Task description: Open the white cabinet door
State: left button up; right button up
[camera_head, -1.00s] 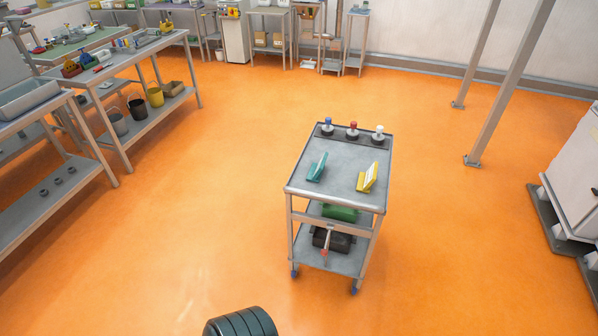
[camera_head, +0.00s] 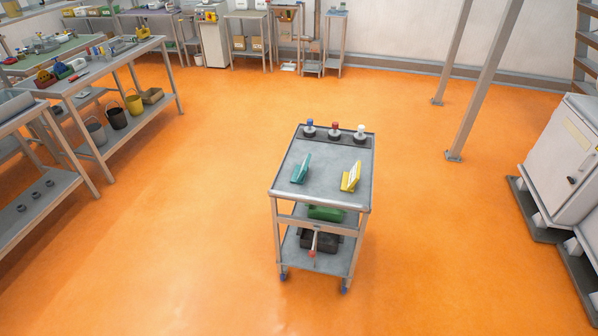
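A white cabinet (camera_head: 568,165) stands at the right edge of the head view, on a dark base on the floor. Its right part is cut off by the frame. Neither of my grippers is in view.
A grey cart (camera_head: 330,182) with small items stands in the middle. Workbenches (camera_head: 120,72) line the left, and a metal post (camera_head: 485,85) stands before the cabinet's far side. Orange floor (camera_head: 440,250) between cart and cabinet is clear.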

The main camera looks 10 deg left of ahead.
aim_at(567, 147)
jog(key=z, duration=1.45)
jog(key=i, duration=2.45)
jog(key=j+u, duration=0.05)
jog(key=j, duration=0.1)
